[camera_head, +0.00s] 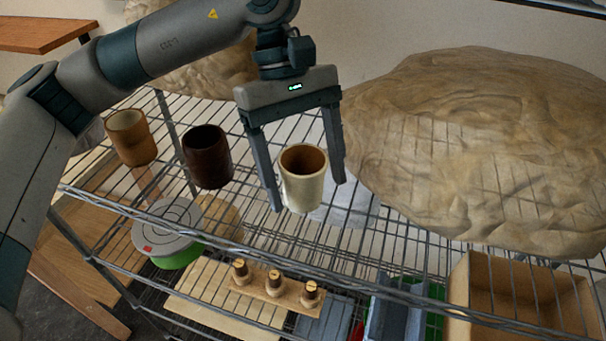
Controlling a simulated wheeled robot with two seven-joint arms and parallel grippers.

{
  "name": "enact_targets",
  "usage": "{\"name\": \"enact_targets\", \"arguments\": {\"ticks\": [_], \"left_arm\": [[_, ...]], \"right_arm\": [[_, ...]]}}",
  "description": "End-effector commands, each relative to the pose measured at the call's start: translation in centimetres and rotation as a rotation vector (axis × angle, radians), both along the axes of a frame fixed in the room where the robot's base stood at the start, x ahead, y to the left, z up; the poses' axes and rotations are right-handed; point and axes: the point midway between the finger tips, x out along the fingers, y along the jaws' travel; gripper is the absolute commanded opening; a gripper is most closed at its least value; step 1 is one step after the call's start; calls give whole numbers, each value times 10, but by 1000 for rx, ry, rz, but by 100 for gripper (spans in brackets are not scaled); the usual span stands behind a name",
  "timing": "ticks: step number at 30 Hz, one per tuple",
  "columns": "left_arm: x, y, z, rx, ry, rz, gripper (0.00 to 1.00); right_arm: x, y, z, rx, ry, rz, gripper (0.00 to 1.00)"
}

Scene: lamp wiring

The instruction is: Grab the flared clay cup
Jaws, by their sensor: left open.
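A tan clay cup (132,137), wider at its rim than at its base, stands upright on the wire shelf at the left, partly near my arm. A dark brown cup (207,158) stands to its right. A cream cup (302,190) with a brown inside stands further right. My left gripper (307,194) points down, open, with one finger on each side of the cream cup in the picture; I cannot tell whether they touch it. The tan cup is well to the left of this gripper. My right gripper is not in view.
Large brown wrapped bundles (480,150) fill the right and back of the wire shelf (240,245). Below are a round grey-lidded green container (168,222), a wooden block with pegs (275,290) and a cardboard box (515,295).

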Motion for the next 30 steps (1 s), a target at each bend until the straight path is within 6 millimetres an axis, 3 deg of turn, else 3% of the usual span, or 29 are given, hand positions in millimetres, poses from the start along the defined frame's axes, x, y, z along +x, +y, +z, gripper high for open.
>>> {"name": "enact_targets", "arguments": {"ticks": [6,19,25,30], "left_arm": [[-6,-3,-11,1,-1,1,74],[-6,-3,-11,0,0,0,74],[-6,-3,-11,0,0,0,28],[-6,-3,-11,-1,0,0,25]], "right_arm": [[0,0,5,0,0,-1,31],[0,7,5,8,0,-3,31],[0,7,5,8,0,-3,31],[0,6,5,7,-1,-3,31]]}}
